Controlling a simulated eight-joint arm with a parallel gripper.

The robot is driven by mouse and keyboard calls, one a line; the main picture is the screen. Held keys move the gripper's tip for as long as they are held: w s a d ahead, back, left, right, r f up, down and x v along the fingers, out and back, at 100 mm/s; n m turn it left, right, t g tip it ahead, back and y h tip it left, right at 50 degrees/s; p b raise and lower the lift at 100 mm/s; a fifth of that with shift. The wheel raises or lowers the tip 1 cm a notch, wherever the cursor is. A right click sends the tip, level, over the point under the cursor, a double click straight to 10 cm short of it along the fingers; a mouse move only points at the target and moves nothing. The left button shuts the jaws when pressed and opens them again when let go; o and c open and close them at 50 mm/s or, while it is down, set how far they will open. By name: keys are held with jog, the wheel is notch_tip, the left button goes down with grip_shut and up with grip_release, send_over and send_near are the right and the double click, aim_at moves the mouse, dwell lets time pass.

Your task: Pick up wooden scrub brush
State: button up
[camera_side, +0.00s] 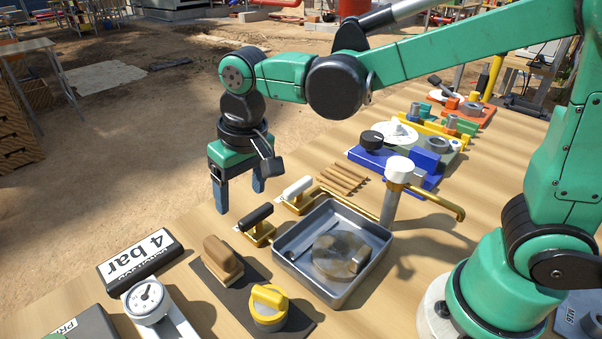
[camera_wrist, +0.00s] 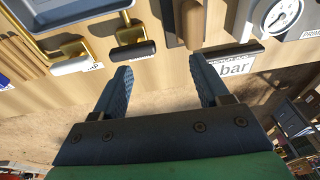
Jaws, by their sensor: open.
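The wooden scrub brush (camera_side: 222,258) is a brown block with a raised wooden grip. It lies on a dark mat (camera_side: 294,325) near the table's edge in the side view. In the wrist view the brush (camera_wrist: 193,20) shows at the top, right of centre and cut off by the frame. My gripper (camera_side: 239,198) is open and empty, pointing down above the far edge of the table, behind the brush and apart from it. In the wrist view its blue fingers (camera_wrist: 161,70) are spread with nothing between them.
A "4 bar" sign (camera_side: 141,262) and a gauge (camera_side: 147,300) stand left of the brush.

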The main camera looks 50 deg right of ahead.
aim_at(217, 245)
jog(key=shift+g+h, duration=0.3)
jog(key=shift+g, duration=0.6)
jog(key=a+f, duration=0.2)
jog(key=a, duration=0.1)
jog(key=w+a+f, duration=0.1)
jog(key=a, duration=0.1)
jog(key=shift+f, duration=3.1)
grip_shut()
